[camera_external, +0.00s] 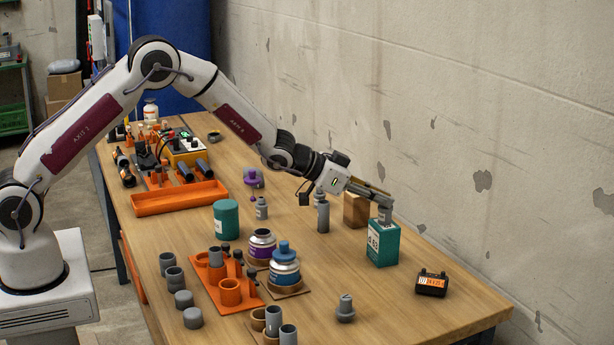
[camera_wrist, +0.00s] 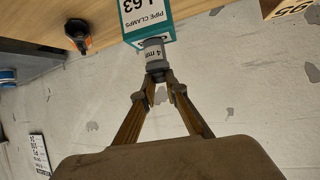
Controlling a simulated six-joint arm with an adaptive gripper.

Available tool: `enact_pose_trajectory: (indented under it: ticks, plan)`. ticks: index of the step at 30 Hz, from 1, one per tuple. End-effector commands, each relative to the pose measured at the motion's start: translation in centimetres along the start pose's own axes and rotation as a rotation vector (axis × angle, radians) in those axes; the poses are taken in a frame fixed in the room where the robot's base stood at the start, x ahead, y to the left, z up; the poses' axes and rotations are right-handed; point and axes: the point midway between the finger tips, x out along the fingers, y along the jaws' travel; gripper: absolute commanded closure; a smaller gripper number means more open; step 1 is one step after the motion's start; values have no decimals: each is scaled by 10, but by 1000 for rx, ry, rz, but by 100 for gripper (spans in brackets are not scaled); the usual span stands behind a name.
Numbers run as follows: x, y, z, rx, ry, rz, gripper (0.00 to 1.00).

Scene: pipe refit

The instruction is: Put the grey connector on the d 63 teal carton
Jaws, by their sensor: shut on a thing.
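The teal carton (camera_external: 383,248) stands upright on the right part of the table. In the wrist view the carton (camera_wrist: 166,34) shows "PIPE CLAMPS" and part of "63". My gripper (camera_external: 384,201) is shut on the grey connector (camera_external: 385,215), right at the carton's top. In the wrist view the fingertips of my gripper (camera_wrist: 158,76) close on the connector (camera_wrist: 153,54), which has a pale printed label. The connector's lower end meets the carton's top in both views; whether its weight rests there I cannot tell.
A brown carton (camera_external: 356,210) stands behind the teal one. A black device with an orange label (camera_external: 431,284) lies to the right. A grey cylinder (camera_external: 323,217) stands left, a grey fitting (camera_external: 345,309) in front. Paint-like tins (camera_external: 284,265) and an orange tray (camera_external: 207,283) are further left.

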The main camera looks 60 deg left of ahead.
Motion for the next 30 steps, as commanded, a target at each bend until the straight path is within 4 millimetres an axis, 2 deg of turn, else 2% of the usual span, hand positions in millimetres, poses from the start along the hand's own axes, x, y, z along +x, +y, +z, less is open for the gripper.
enact_pose_trajectory:
  ticks: [13, 14, 15, 16, 30]
  plan:
    - [2, 0, 2, 0, 1, 0, 100]
    - [2, 0, 2, 0, 1, 0, 82]
    - [1, 0, 2, 0, 1, 0, 72]
    - [1, 0, 2, 0, 1, 0, 71]
    - [0, 0, -1, 0, 1, 0, 71]
